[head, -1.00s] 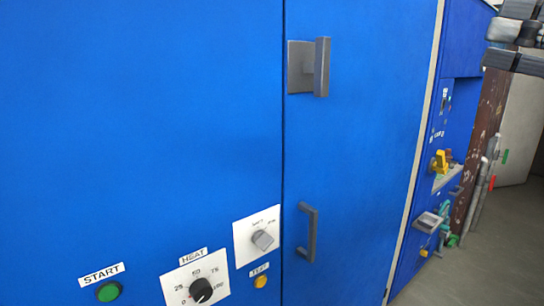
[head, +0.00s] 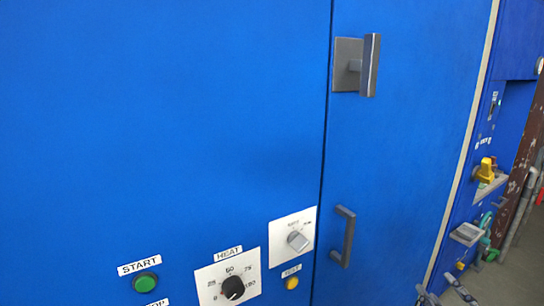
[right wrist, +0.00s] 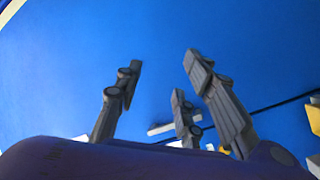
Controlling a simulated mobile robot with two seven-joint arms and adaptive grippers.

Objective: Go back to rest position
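My right gripper (head: 442,295) shows only in part at the bottom right of the head view, low in front of the cabinet's right side. The blue cabinet (head: 160,120) fills most of the head view. Its door carries a grey latch (head: 370,65) and a grey handle (head: 347,238), both clear of the gripper. My left gripper is not in view.
Low on the cabinet are a green START button (head: 145,283), a black HEAT knob (head: 233,288), a grey selector switch (head: 298,241) and a yellow button (head: 291,283). Further right are a yellow valve-like part (head: 484,171) and pipes. Some grey floor shows at the far right.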

